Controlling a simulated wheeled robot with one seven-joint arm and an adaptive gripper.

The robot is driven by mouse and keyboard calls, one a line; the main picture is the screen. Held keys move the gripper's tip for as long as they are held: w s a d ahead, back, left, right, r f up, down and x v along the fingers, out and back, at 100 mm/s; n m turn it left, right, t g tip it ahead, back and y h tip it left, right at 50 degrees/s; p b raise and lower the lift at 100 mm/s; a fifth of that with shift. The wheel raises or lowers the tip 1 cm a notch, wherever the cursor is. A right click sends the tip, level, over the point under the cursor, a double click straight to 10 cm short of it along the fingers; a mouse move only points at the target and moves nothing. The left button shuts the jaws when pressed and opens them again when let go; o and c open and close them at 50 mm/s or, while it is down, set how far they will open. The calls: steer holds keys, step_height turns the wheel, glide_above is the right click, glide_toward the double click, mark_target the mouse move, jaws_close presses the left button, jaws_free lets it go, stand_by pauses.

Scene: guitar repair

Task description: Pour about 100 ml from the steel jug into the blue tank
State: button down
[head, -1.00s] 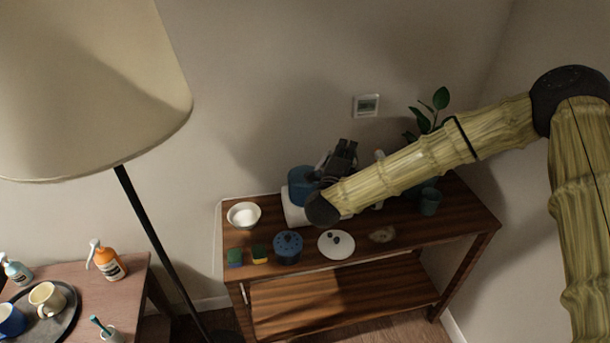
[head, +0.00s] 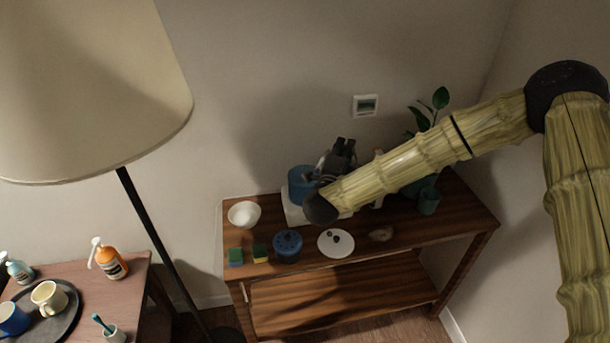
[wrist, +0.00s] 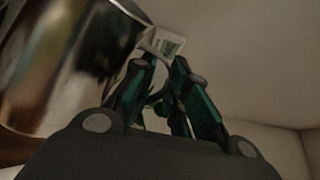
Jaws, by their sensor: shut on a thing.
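The blue tank (head: 302,184) stands on its white base (head: 293,212) at the back of the wooden shelf. My gripper (head: 338,160) is just right of the tank and partly above it; my arm covers part of this area. In the wrist view, my gripper (wrist: 157,75) has its dark green fingers closed at the handle of the shiny steel jug (wrist: 68,65). The jug fills the left of that view and looks tilted. Its mouth and contents are hidden, and I cannot tell whether liquid is flowing. In the head view the jug is mostly hidden.
On the shelf are a white bowl (head: 244,214), two sponges (head: 248,254), a blue lidded pot (head: 288,246), a white dish (head: 336,243) and a small brownish object (head: 381,233). A potted plant (head: 428,200) stands at the right. A floor lamp (head: 150,225) is at the left.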

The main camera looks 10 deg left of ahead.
mark_target(355, 156)
steer(key=shift+w+a+r+n+p, duration=0.1)
steer(key=shift+a+r+n+p, duration=0.45)
steer(key=shift+p, duration=0.3)
stand_by(0.9)
steer(key=d+f+m+b, duration=0.1)
steer(key=b, duration=0.1)
steer(key=f+m+b, duration=0.1)
steer(key=d+f+m+b, duration=0.1)
steer(key=b, duration=0.1)
steer(key=shift+s+d+f+b, duration=0.15)
steer(key=shift+s+d+b, duration=0.1)
steer(key=shift+d+b, duration=0.1)
steer(key=shift+d+m, duration=0.15)
steer(key=shift+m, duration=0.2)
steer(key=shift+r, duration=0.3)
steer(key=shift+s+d+f+m+b, duration=0.2)
steer(key=shift+d+m+b, duration=0.35)
steer(key=shift+m+b, duration=0.55)
steer(key=shift+f, duration=0.15)
